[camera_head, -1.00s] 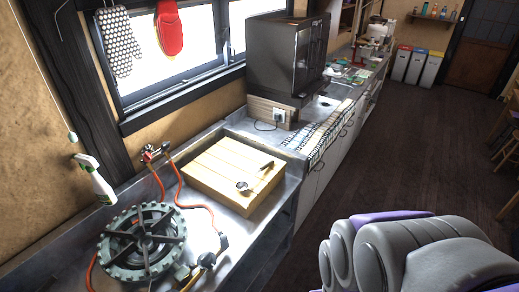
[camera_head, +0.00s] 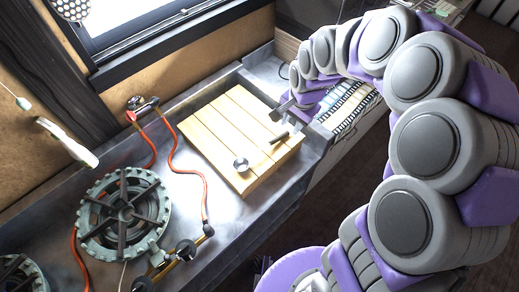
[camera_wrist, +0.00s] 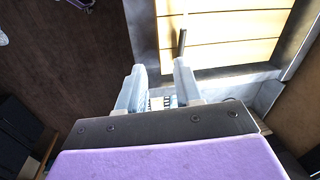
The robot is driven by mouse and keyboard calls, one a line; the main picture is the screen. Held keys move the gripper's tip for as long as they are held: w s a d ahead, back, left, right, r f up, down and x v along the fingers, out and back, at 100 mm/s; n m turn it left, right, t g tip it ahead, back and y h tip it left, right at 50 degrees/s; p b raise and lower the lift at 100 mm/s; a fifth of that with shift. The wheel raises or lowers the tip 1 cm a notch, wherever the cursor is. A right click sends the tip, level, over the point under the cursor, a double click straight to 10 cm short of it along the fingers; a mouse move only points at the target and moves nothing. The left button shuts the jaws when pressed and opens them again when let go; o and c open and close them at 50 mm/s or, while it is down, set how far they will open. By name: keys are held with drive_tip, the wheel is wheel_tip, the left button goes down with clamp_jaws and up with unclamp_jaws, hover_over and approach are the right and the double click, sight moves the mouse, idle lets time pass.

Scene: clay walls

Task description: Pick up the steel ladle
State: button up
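The steel ladle (camera_head: 240,164) lies on a slatted wooden board (camera_head: 205,132). Its round bowl faces the stove side, and its dark handle end (camera_head: 279,138) points toward my gripper. My gripper (camera_head: 286,108) is above the board's far right edge, close to the handle end, and partly hidden by my arm. In the wrist view, my gripper (camera_wrist: 160,84) shows two pale fingers standing apart with nothing held between them. The handle (camera_wrist: 182,43) shows as a dark bar just beyond the right finger; the bowl is not visible there.
The board sits on a steel counter (camera_head: 222,222) with a raised rim. A gas burner (camera_head: 124,212) stands at the left, with red hoses (camera_head: 184,171) and valves beside it. A window and wall bound the back. Dark floor is open at the right.

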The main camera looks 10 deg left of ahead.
drive_tip(key=w+a+f+m, duration=0.2)
drive_tip(key=w+f, duration=0.3)
drive_tip(key=w, duration=0.1)
approach(276, 139)
drive_tip(key=f, duration=0.1)
drive_tip(key=f+b, duration=0.1)
drive_tip(key=a+f, duration=0.1)
drive_tip(key=shift+s+a+f+t, duration=0.1)
drive_tip(key=shift+s+f+t, duration=0.15)
drive_tip(key=shift+s+t, duration=0.05)
drive_tip(key=shift+w+f+b, duration=0.1)
drive_tip(key=shift+f+b, duration=0.2)
drive_tip(key=shift+f, duration=0.05)
drive_tip(key=shift+w+d+f, duration=0.1)
drive_tip(key=shift+d+f, duration=0.2)
drive_tip(key=shift+d, duration=0.15)
drive_tip(key=f, duration=0.1)
drive_tip(key=f+b, duration=0.1)
drive_tip(key=w+f, duration=0.1)
drive_tip(key=f, duration=0.1)
drive_tip(key=shift+a+f, duration=0.1)
drive_tip(key=shift+a, duration=0.3)
drive_tip(key=shift+a+f, duration=0.3)
drive_tip(key=shift+a, duration=0.05)
drive_tip(key=shift+d+r, duration=0.1)
drive_tip(key=shift+d, duration=0.35)
drive_tip(key=c, duration=0.6)
drive_tip(key=shift+a, duration=0.2)
clamp_jaws()
